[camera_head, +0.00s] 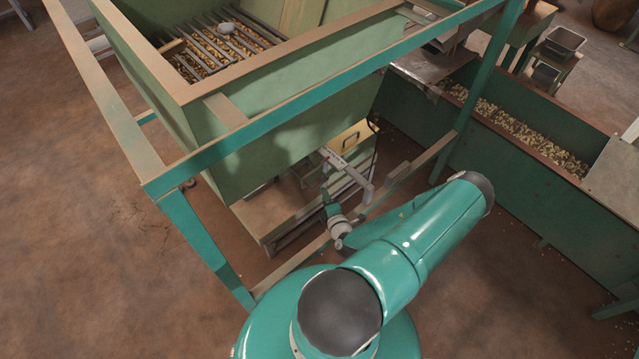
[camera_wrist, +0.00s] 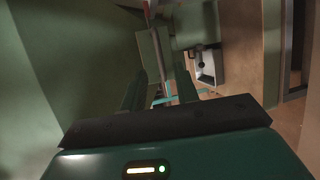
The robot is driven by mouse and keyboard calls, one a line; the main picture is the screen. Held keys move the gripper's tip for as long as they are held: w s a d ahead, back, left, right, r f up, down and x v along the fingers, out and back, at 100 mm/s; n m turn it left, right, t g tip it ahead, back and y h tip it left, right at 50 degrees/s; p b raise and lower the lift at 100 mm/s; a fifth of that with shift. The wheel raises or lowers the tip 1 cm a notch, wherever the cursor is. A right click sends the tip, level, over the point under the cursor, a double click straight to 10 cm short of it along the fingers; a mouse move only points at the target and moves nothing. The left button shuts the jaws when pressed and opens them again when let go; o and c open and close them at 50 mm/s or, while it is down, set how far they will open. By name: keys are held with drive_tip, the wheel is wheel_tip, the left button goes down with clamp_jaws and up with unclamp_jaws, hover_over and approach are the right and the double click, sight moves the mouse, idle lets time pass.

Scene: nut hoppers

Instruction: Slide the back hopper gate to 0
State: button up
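A large green hopper (camera_head: 250,150) with a slatted top stands in a teal frame in the head view. Below it is a pale box-like part (camera_head: 275,213) with a light grey bar (camera_head: 348,178) in front, perhaps the gate's handle; its scale and setting cannot be read. My gripper (camera_head: 327,196) is low under the hopper, close to the bar, small and partly hidden. In the wrist view my gripper (camera_wrist: 160,88) has its two dark green fingers apart. A thin grey-red rod (camera_wrist: 153,40) shows beyond and between them; contact cannot be told.
The teal frame's rails (camera_head: 330,92) and legs (camera_head: 210,250) surround the hopper, close to my arm. A green trough (camera_head: 520,135) of nuts stands at right. Brown floor (camera_head: 80,240) is open at left. A green wall (camera_wrist: 60,60) fills the wrist view's left.

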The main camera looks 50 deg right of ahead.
sight(320, 184)
drive_tip(key=x, duration=0.7)
drive_tip(key=shift+w+d, duration=0.1)
drive_tip(key=shift+d, duration=0.05)
clamp_jaws()
